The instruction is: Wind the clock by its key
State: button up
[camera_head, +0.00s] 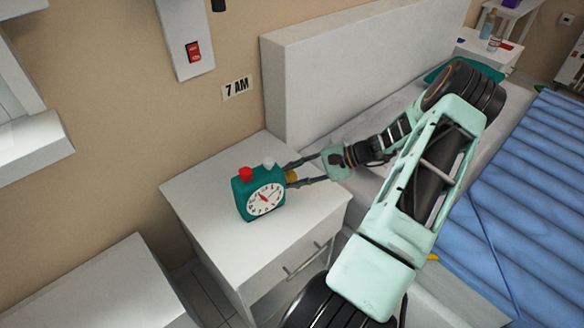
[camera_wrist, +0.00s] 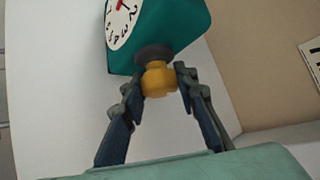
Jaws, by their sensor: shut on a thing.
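A teal clock (camera_head: 258,191) with a white dial, a red button and a white button on top stands upright on the white nightstand (camera_head: 197,190). Its yellow key (camera_head: 291,177) sticks out of its right side, towards my gripper (camera_head: 296,174). In the wrist view the clock (camera_wrist: 172,32) is at the top, with the yellow key (camera_wrist: 159,78) on a dark collar below it. My gripper (camera_wrist: 161,82) has one finger on each side of the key and is shut on it. Part of the dial is cut off at the top of the wrist view.
A bed with a white headboard (camera_head: 350,68) and blue mattress (camera_head: 535,170) is at the right, under my arm. The nightstand top is otherwise clear.

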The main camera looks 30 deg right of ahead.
jog(key=m+g+p, duration=0.2)
jog(key=g, duration=0.1)
jog(key=shift+w+r+h, duration=0.15)
jog(key=shift+h, duration=0.25)
jog(key=shift+m+g+p, duration=0.55)
jog(key=shift+m+g, duration=0.35)
jog(key=shift+g, duration=0.8)
jog(key=o, duration=1.2)
jog(key=v, duration=1.1)
jog(key=shift+d+r, duration=0.25)
jog(key=shift+r, duration=0.05)
